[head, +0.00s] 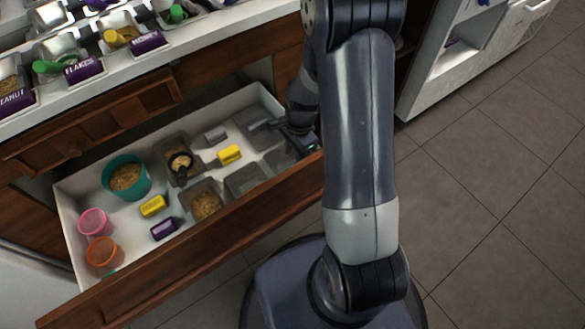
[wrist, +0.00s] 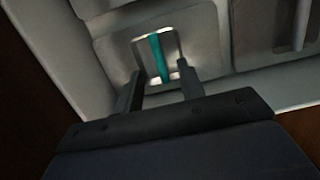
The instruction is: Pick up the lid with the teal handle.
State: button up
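The teal handle (wrist: 157,55) shows in the wrist view as an upright strip on a grey lid (wrist: 117,50), over a bright opening-like patch. My gripper (wrist: 160,70) is open, with one finger on each side of the handle's lower end. I see gaps between the handle and both fingers. I cannot tell how deep the fingers reach along the handle. In the head view my arm reaches into the right end of the drawer and hides most of this lid.
The open white drawer (head: 72,208) holds a teal bowl (head: 126,160), pink cup (head: 95,222), orange cup (head: 104,252), yellow boxes (head: 153,206) and a purple box (head: 164,229). Another grey lid (head: 245,180) lies near my gripper. The drawer's wooden front (head: 200,254) borders the near side.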

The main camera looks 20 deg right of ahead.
aim_at(293, 162)
notch_tip(293, 162, down, 5)
jog(key=shift+s+a+r+b, duration=0.15)
jog(key=shift+r+b, duration=0.05)
jog(key=shift+b, duration=0.6)
jog(key=shift+c, duration=0.6)
grip_shut()
